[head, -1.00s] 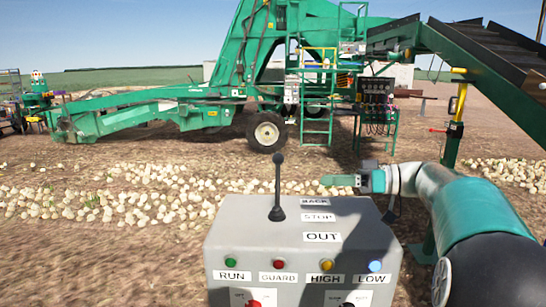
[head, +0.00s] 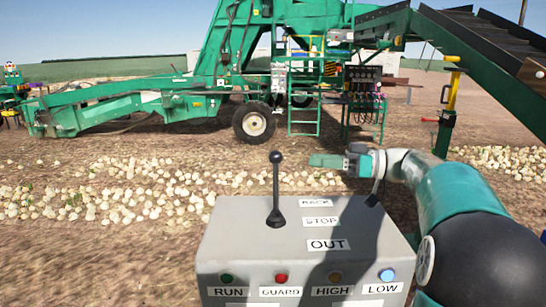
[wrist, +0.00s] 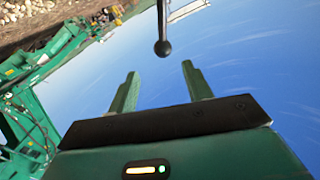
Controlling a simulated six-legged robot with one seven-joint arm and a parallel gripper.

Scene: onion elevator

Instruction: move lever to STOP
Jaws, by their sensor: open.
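The black lever (head: 276,188) with a round knob stands nearly upright on the grey control box (head: 225,246). Labels BACK, STOP (head: 320,221) and OUT run down the box to the right of the lever. I cannot tell which label the lever's setting matches. My gripper (head: 318,160) is to the right of the knob, at about its height in the head view, and apart from it. In the wrist view, the lever's knob (wrist: 162,47) shows just beyond the open, empty fingers (wrist: 160,75), roughly centred between them.
Below the labels are lamps marked RUN, GUARD, HIGH and LOW; the LOW lamp (head: 387,275) looks bright blue. Behind the box, onions (head: 110,195) lie in rows on soil. A green elevator machine (head: 130,108) stands farther back. Air around the lever's knob is clear.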

